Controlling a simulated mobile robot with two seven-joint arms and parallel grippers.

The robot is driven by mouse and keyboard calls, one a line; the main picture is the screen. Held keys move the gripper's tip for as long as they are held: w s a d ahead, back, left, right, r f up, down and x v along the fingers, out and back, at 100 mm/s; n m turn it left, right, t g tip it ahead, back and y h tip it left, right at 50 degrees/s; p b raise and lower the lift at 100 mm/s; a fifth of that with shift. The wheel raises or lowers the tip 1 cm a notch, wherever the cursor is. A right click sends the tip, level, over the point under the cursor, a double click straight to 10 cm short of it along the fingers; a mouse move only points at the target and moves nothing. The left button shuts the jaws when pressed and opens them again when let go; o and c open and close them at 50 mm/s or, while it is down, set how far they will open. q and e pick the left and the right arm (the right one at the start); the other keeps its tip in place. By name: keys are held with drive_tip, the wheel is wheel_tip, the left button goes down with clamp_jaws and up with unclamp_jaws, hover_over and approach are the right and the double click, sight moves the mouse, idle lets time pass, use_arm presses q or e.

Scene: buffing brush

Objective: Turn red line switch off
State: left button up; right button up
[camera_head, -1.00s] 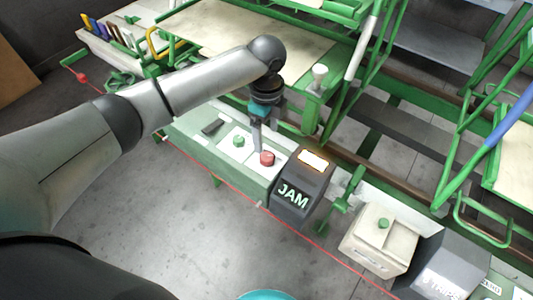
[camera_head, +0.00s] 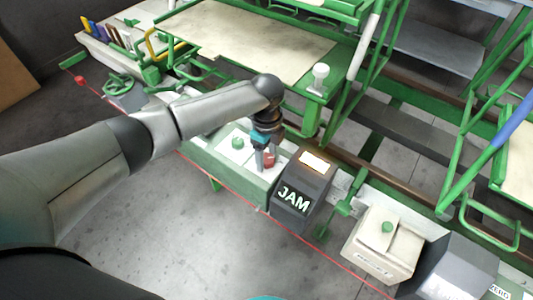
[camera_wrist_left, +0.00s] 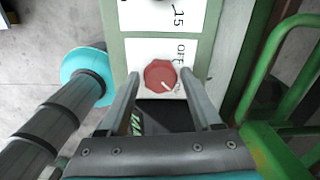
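The red line switch is a round red knob (camera_wrist_left: 160,76) on a white plate, with a white pointer line aimed down-right toward partly hidden lettering; "OFF" is printed above right of it. In the head view the knob (camera_head: 269,160) is partly covered by my left gripper (camera_head: 265,160). In the left wrist view, my left gripper (camera_wrist_left: 159,73) is open, one finger on each side of the knob, with a narrow gap on both sides.
A dark box marked JAM (camera_head: 297,193) stands right beside the knob's panel. A green knob (camera_head: 238,143) sits to its left. A beige box (camera_head: 378,245) is further right. Green frame tubes (camera_wrist_left: 262,75) rise close to the gripper's right side.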

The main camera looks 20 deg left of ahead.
use_arm(q)
clamp_jaws()
drive_tip(key=shift+r+n+p, duration=0.15)
drive_tip(key=shift+n+p, duration=0.65)
drive_tip(key=shift+p, duration=0.3)
drive_tip(key=n+p, duration=0.2)
drive_tip(key=shift+s+d+p, duration=0.1)
drive_tip(key=shift+p, duration=0.3)
drive_tip(key=n+p, duration=0.3)
drive_tip(key=n, duration=0.1)
drive_tip(key=n+p, duration=0.2)
drive_tip(key=n, duration=0.3)
drive_tip(key=shift+n+p, duration=0.3)
drive_tip(key=shift+p, duration=0.1)
drive_tip(key=n+p, duration=0.1)
drive_tip(key=n, duration=0.3)
drive_tip(key=shift+n+p, duration=0.3)
drive_tip(key=shift+n, duration=0.3)
drive_tip(key=shift+o, duration=1.5)
unclamp_jaws()
